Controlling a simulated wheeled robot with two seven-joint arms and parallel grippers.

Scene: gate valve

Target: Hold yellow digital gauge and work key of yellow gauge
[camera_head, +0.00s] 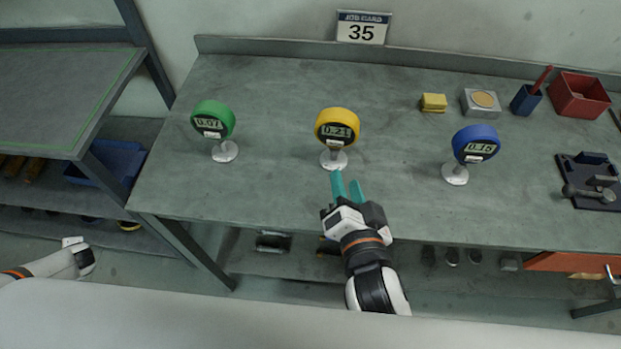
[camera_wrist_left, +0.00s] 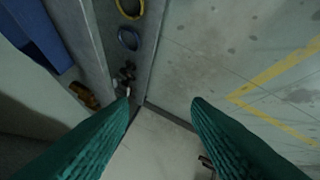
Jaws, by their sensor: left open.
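The yellow digital gauge (camera_head: 336,125) stands upright on a round light metal base at the middle of the bench, its display facing me. A small pale panel shows below the display; its key is too small to make out. My right gripper (camera_head: 347,184) is at the bench's front side, just below the gauge base in the head view. Its teal fingers are apart with nothing between them. My left gripper (camera_wrist_left: 160,103) is open and empty in the left wrist view, pointing at the floor. In the head view its arm is low at the left, away from the bench.
A green gauge (camera_head: 213,120) stands left and a blue gauge (camera_head: 476,144) right of the yellow one. A yellow block (camera_head: 433,102), a red bin (camera_head: 579,98) and a dark vise-like tool (camera_head: 588,190) are at the right. Bench surface between the gauges is clear.

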